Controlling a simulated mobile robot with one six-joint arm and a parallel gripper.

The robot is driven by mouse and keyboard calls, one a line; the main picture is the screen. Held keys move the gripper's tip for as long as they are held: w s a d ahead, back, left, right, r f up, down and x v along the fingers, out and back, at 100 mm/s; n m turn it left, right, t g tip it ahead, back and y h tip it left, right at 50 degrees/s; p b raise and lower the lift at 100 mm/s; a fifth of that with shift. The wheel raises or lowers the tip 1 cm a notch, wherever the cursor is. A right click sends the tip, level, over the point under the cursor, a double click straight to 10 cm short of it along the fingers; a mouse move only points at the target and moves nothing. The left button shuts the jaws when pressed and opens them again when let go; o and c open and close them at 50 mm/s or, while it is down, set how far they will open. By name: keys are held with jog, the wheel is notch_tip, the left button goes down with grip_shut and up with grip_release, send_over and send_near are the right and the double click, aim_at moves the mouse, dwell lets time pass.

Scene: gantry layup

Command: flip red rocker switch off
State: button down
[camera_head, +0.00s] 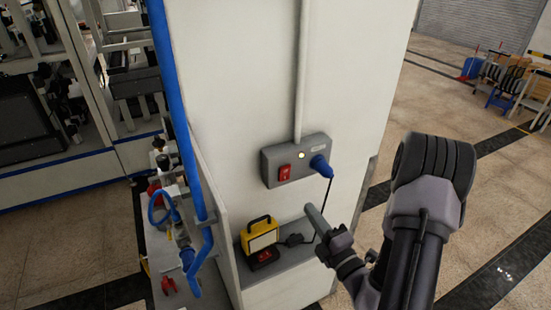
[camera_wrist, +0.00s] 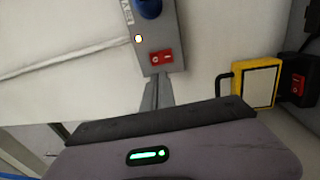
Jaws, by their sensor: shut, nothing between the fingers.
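A red rocker switch (camera_head: 284,172) sits on the left part of a grey wall-mounted box (camera_head: 270,157). In the wrist view the switch (camera_wrist: 162,57) is on the end of the box, just beyond my fingertips. A small white lamp (camera_head: 301,155) on the box is lit, with a blue plug (camera_head: 321,165) to its right. My gripper (camera_head: 309,209) is shut and empty, below and to the right of the switch in the head view. In the wrist view my gripper (camera_wrist: 153,80) points at the box's switch end; whether it touches the box cannot be told.
A yellow work lamp (camera_head: 262,235) stands on a grey ledge below the box, with a second red rocker switch (camera_head: 264,256) on its dark base. A black cable hangs from the plug. A blue pipe (camera_head: 180,110) runs left of the white column (camera_head: 240,80).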

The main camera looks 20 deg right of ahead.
jog(key=s, duration=0.3)
jog(key=b, duration=1.1)
send_near(285, 171)
jog(key=w, duration=0.7)
jog(key=shift+r+p, duration=0.3)
jog(key=shift+p, duration=0.1)
jog(key=shift+s, duration=0.1)
